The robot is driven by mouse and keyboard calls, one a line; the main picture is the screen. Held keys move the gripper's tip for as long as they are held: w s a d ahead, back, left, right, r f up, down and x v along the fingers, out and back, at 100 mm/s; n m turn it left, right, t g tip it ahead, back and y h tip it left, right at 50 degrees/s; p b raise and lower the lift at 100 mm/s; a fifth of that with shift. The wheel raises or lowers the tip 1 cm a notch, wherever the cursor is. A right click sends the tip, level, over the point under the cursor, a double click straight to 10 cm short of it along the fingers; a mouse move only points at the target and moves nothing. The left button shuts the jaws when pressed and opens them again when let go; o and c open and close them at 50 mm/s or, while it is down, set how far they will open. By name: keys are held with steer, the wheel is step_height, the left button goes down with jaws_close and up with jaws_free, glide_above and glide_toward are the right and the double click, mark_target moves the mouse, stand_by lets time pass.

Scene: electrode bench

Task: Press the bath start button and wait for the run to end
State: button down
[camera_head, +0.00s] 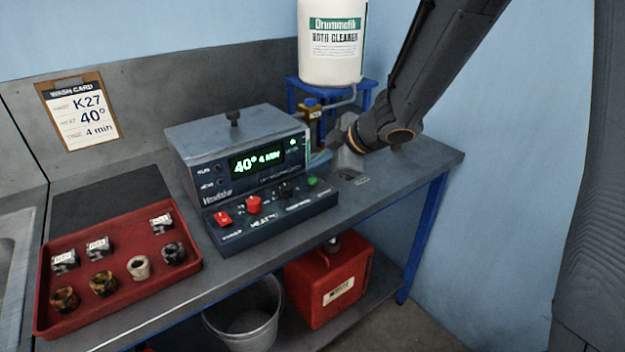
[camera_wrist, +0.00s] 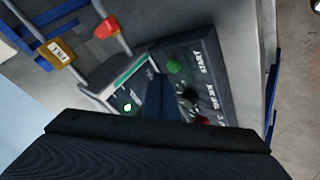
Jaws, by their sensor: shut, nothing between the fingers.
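The bath (camera_head: 235,145) is a grey lidded box on the bench. Its lit display (camera_head: 257,161) reads 40° 4 MIN. The green start button (camera_head: 312,181) is at the right end of its sloping front panel. In the wrist view the green button (camera_wrist: 174,67) sits beside the word START. My gripper (camera_head: 322,157) is at the bath's right end, partly hidden in the head view. In the wrist view its shut, empty fingers (camera_wrist: 161,92) are close to the button but apart from it in the picture. I cannot tell their height above the panel.
The panel also has a black knob (camera_head: 287,190), a red knob (camera_head: 253,204) and a red switch (camera_head: 221,219). A red tray (camera_head: 120,289) with several small pieces lies left. A cleaner drum (camera_head: 331,60) stands behind on a blue stand. A wash card (camera_head: 78,112) reads K27, 40°, 4 min.

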steer(key=shift+f, duration=0.2)
steer(key=shift+f, duration=0.25)
steer(key=shift+f+b, duration=0.4)
steer(key=shift+f, duration=0.05)
stand_by(0.7)
steer(key=shift+r, duration=0.15)
steer(key=shift+r+p, duration=0.75)
steer(key=shift+p, duration=0.45)
steer(key=shift+r, duration=0.1)
step_height(320, 180, up, 5)
steer(key=p, duration=0.6)
stand_by(0.3)
